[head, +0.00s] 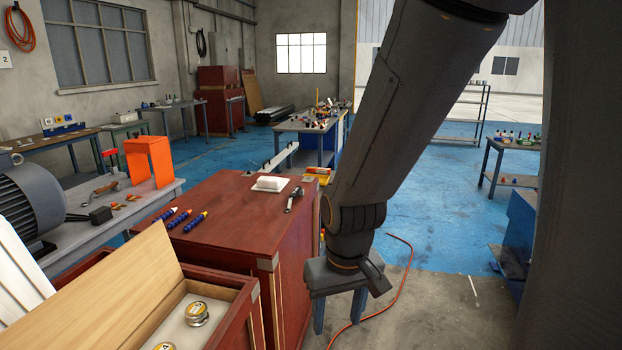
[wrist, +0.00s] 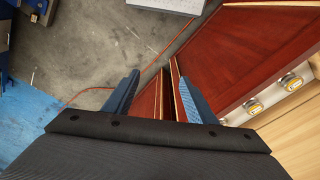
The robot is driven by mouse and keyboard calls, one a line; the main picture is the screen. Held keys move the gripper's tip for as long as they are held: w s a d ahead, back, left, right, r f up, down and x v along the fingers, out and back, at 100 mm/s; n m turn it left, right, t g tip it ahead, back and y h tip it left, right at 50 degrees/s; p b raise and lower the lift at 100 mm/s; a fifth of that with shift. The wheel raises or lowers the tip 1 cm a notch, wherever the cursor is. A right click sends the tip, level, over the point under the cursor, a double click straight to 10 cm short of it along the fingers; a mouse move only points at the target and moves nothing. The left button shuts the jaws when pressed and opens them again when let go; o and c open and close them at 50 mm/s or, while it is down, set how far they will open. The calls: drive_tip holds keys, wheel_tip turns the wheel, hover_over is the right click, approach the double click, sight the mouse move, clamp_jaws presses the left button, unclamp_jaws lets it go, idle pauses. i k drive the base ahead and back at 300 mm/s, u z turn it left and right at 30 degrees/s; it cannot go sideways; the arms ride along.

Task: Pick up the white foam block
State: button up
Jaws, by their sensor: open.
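The white foam block (head: 270,182) sits on a thin white base on top of the red cabinet (head: 225,215) in the head view. My gripper (head: 340,312) points down to the right of the cabinet, apart from the block and nearer to me. Its blue fingers are spread with nothing between them. In the wrist view my gripper (wrist: 154,72) is open and empty beside red wooden surfaces. I cannot identify the foam block in the wrist view.
A metal tool (head: 294,198) and several blue markers (head: 187,218) lie on the cabinet top. An open wooden box with round tins (head: 196,313) stands in front. An orange cable (head: 395,300) crosses the floor. A pale slab (wrist: 168,5) shows at the wrist view's top.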

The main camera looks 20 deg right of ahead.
sight(263, 181)
drive_tip(key=z, duration=1.25)
drive_tip(key=i, duration=3)
drive_tip(key=u, duration=3.35)
drive_tip(key=i, duration=0.5)
drive_tip(key=z, duration=0.05)
